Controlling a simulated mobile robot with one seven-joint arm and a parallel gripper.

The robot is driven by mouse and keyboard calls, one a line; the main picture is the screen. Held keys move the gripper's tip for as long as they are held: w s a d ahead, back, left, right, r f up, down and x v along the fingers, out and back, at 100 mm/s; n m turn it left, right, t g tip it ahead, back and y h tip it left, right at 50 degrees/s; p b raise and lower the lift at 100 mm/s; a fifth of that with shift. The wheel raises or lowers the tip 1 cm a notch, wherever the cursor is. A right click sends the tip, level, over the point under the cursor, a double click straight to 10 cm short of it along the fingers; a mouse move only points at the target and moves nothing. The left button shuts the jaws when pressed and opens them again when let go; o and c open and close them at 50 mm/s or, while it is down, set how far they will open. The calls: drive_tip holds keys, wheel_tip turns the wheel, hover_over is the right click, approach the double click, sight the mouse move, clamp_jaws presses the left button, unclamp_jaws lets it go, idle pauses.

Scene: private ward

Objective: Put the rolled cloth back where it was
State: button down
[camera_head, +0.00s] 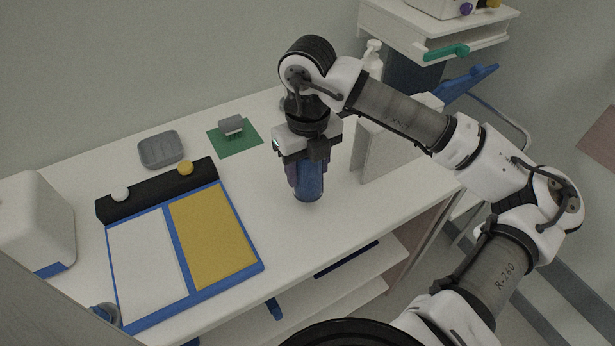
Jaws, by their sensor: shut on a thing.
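My gripper (307,162) points down above the right part of the white table (262,200). It is shut on an upright blue, partly purple cylinder (309,186). The cylinder looks like the rolled cloth, but the fingers cover its upper part and I cannot be sure. Its lower end is at or just above the tabletop; I cannot tell if it touches. A green square mat (240,148) lies to the left of my gripper, with a small grey and white thing (231,126) on it.
A blue-framed board (175,245) with white and yellow panels lies at front left, a black bar (150,192) behind it. A grey dish (161,150) is farther back. A white box (35,222) stands left. A pale upright panel (378,152) stands close right of my gripper.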

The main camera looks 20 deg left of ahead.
sight(307, 181)
drive_tip(key=shift+f+p, duration=0.3)
drive_tip(key=shift+f, duration=1.75)
drive_tip(key=shift+f, duration=0.15)
drive_tip(key=c, duration=0.6)
unclamp_jaws()
wheel_tip(307, 181, up, 12)
drive_tip(key=shift+r+b, duration=0.2)
drive_tip(key=shift+b, duration=0.7)
